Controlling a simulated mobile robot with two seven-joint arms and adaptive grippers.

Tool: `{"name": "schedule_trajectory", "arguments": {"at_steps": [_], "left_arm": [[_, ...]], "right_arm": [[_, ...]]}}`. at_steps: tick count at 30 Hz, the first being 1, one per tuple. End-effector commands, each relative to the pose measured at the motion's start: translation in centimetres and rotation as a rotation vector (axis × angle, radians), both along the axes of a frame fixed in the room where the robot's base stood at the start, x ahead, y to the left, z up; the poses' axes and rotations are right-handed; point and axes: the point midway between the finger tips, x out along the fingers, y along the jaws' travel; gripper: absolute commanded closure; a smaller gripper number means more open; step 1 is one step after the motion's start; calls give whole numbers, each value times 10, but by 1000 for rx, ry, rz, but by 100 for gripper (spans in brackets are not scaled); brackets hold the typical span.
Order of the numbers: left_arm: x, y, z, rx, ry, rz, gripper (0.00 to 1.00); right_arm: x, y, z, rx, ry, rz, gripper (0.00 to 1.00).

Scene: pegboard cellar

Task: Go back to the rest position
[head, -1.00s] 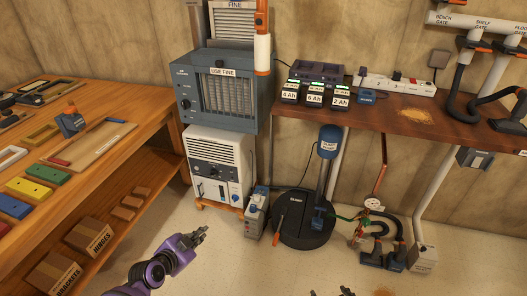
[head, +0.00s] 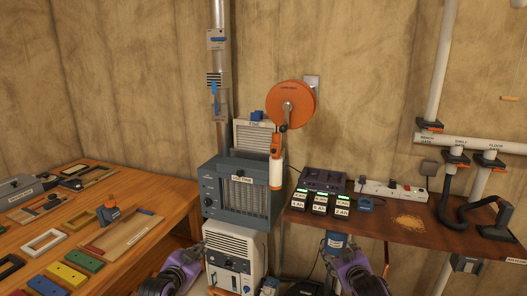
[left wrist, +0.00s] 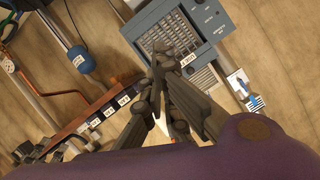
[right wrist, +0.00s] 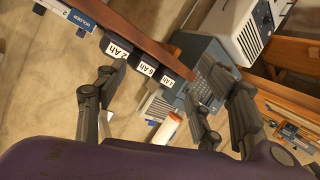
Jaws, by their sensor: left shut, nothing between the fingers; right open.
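My left gripper (head: 197,249) is low in the head view, in front of the blue-grey air filter box (head: 238,190). In the left wrist view its fingers (left wrist: 166,52) are together with nothing between them. My right gripper (head: 352,252) is low right of centre, in front of the shelf's front edge. In the right wrist view its fingers (right wrist: 155,88) are spread apart and empty. Both purple wrists point up and forward, apart from each other. Neither gripper visibly touches anything.
A wooden bench (head: 150,193) with coloured blocks and trays is at the left. A brown wall shelf (head: 385,228) at the right carries labelled battery packs (head: 320,203) and a power strip (head: 395,190). An orange reel (head: 290,105) hangs on the wall. White pipes stand at the far right.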

Motion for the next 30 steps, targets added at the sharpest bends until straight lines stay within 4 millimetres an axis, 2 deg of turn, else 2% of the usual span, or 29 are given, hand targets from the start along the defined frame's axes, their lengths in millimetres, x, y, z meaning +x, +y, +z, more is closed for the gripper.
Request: {"name": "schedule_trajectory", "arguments": {"at_steps": [1, 9, 12, 14, 17, 20, 23, 24, 26, 27, 30], "left_arm": [[2, 6, 4, -11, -2, 31, 100], [8, 39, 11, -94, -17, 204, 100], [-31, 34, -33, -110, 41, 204, 100], [-53, 32, -54, -118, 67, 205, 100], [-94, 27, -88, -135, 117, 208, 100], [-145, 23, -124, -157, 174, 219, 100], [-209, 16, -159, -188, 243, 236, 100], [-237, 13, -171, -201, 272, 245, 100], [-280, 9, -187, -223, 314, 262, 100], [-310, 6, -195, -238, 343, 277, 100], [-379, 1, -209, -273, 409, 317, 100]], "right_arm": [[2, 1, 6, 3, -13, 4, 37], [5, 5, 16, 16, -51, 18, 37], [-34, 9, -28, 34, 3, 17, 37], [-56, 12, -49, 46, 29, 17, 37], [-97, 16, -83, 68, 76, 14, 37], [-149, 21, -119, 97, 133, 5, 37], [-213, 27, -154, 133, 198, -12, 37], [-241, 30, -166, 150, 224, -21, 37], [-283, 34, -182, 176, 264, -36, 37], [-313, 37, -190, 194, 292, -50, 37], [-382, 42, -204, 236, 355, -90, 37]]}}
